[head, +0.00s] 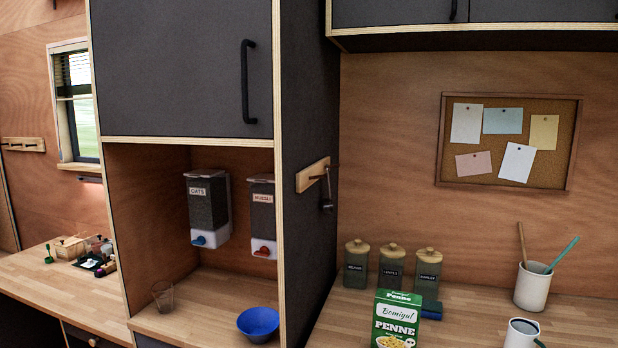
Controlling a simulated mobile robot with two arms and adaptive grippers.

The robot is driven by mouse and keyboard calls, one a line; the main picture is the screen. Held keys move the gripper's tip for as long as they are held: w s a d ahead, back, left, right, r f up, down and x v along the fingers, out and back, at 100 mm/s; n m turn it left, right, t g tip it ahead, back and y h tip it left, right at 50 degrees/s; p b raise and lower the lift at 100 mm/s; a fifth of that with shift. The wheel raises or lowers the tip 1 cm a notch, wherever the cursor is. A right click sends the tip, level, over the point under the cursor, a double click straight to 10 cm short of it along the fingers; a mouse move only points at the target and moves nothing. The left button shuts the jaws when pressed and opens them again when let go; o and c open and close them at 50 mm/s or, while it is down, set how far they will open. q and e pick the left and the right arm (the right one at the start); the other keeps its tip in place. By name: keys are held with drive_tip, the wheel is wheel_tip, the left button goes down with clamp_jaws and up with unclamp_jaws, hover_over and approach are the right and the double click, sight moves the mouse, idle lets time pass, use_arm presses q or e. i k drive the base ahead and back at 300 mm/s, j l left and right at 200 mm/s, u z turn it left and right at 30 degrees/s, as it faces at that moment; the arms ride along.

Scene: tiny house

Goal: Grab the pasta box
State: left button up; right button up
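The pasta box (396,322) is green with a white label reading "PENNE". It stands upright on the wooden counter at the bottom of the head view, right of centre. Its lower edge is cut off by the frame. Neither of my grippers shows in this view, and nothing is seen touching the box.
Several lidded jars (391,268) and a dark blue item (431,310) stand behind the box. A white mug (522,334) and a utensil crock (532,287) are to its right. A tall cabinet panel (305,180) rises to the left, with a blue bowl (258,322) beyond it.

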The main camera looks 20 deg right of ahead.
sight(396, 318)
drive_tip(key=i+l+z, duration=0.2)
drive_tip(key=l, duration=0.2)
drive_tip(key=l+z, duration=0.15)
drive_tip(key=l, duration=0.3)
drive_tip(key=i+l+z, duration=0.2)
drive_tip(key=l, duration=0.15)
